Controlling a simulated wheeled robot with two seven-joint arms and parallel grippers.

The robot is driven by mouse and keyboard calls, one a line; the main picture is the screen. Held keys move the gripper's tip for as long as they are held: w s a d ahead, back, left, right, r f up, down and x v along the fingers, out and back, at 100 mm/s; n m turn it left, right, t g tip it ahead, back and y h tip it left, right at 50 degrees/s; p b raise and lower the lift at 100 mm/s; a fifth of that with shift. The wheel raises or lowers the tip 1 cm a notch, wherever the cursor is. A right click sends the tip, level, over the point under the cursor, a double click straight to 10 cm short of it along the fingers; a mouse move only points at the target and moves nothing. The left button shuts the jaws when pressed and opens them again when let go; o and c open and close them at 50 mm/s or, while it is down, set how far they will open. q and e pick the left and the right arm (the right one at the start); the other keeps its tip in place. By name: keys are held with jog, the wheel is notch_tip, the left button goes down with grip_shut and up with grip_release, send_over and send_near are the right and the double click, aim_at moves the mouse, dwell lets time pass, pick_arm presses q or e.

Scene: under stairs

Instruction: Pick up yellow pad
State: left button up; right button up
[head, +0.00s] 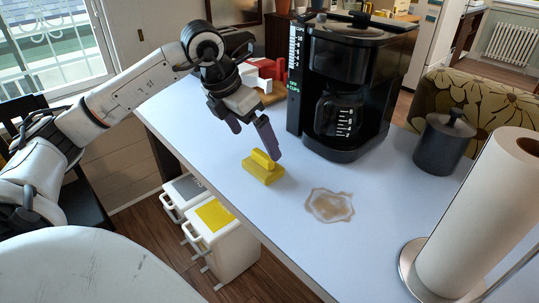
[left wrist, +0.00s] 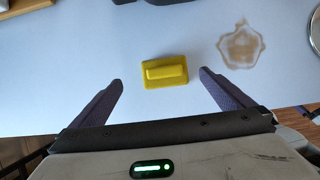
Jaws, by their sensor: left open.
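The yellow pad (head: 263,170) lies flat on the white counter (head: 225,150), near its left edge. It has a flat base with a raised yellow grip on top. My left gripper (head: 258,140) is open above the pad, its purple fingers pointing down. In the left wrist view the pad (left wrist: 166,73) shows between and a little beyond the two open fingertips of my left gripper (left wrist: 161,78), touching neither. My right gripper is in neither view.
A brown stain (head: 329,205) lies on the counter right of the pad. A black coffee maker (head: 350,85) stands close behind. A dark canister (head: 443,142) and a paper towel roll (head: 485,215) stand to the right. White bins (head: 222,235) are below the counter edge.

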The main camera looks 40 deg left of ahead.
aim_at(262, 155)
pick_arm(q)
jog(key=shift+x, duration=0.9)
jog(key=x, duration=0.2)
jog(key=p+x, duration=0.1)
jog(key=x, duration=0.1)
jog(key=shift+s+d+f, duration=0.2)
jog(key=shift+s+d, duration=0.05)
jog(key=shift+d, duration=0.15)
jog(key=shift+w+f, duration=0.25)
jog(key=shift+f, duration=0.3)
jog(key=c, duration=1.1)
jog(key=shift+r, duration=0.1)
notch_tip(262, 155, up, 10)
